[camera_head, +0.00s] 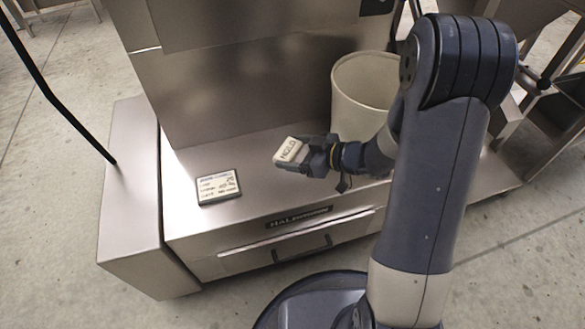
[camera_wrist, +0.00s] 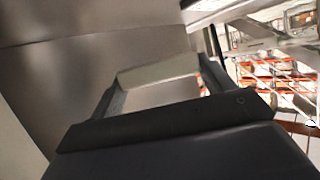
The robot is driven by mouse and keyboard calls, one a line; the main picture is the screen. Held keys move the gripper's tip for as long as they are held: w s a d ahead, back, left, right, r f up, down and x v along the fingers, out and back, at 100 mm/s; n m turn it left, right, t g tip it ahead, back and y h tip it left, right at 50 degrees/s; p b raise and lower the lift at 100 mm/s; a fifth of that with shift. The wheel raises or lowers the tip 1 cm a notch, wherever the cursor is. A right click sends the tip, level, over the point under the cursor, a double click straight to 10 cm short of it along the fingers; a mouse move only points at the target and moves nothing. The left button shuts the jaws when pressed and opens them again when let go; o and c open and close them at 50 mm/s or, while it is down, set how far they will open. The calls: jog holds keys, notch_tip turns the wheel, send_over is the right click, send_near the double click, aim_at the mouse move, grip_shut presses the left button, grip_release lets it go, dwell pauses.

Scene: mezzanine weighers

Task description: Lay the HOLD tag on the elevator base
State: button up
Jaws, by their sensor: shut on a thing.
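The HOLD tag (camera_head: 291,150) is a small white block with dark lettering. My gripper (camera_head: 300,157) is shut on it, with the tag between the fingertips over the elevator base (camera_head: 250,180). I cannot tell how far the tag is above the metal surface. In the wrist view the pale tag (camera_wrist: 158,72) shows between the two fingers. The elevator base is a broad steel ledge with a "HALBERSON"-like nameplate and a handled drawer on its front.
A dark-framed card (camera_head: 218,187) with writing lies on the base, left of my gripper. A cream bin (camera_head: 365,92) stands behind and to the right. A steel panel (camera_head: 235,95) rises at the back. Bare metal shows between the card and my gripper.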

aim_at(295, 179)
notch_tip(295, 179, down, 9)
jog(key=b, duration=0.4)
jog(key=shift+f, duration=0.15)
jog(key=shift+f+b, duration=0.2)
jog(key=shift+b, duration=0.15)
jog(key=o, duration=1)
jog(key=shift+c, duration=0.2)
jog(key=shift+s+d+r+p, duration=0.1)
jog(key=shift+d+r+p, duration=0.2)
jog(key=shift+r, duration=0.1)
jog(key=p+v, duration=0.3)
jog(key=v, duration=0.7)
jog(key=shift+p, duration=0.35)
jog(key=shift+s+d+r, duration=0.2)
jog(key=shift+s+d, duration=0.15)
jog(key=shift+d, duration=0.2)
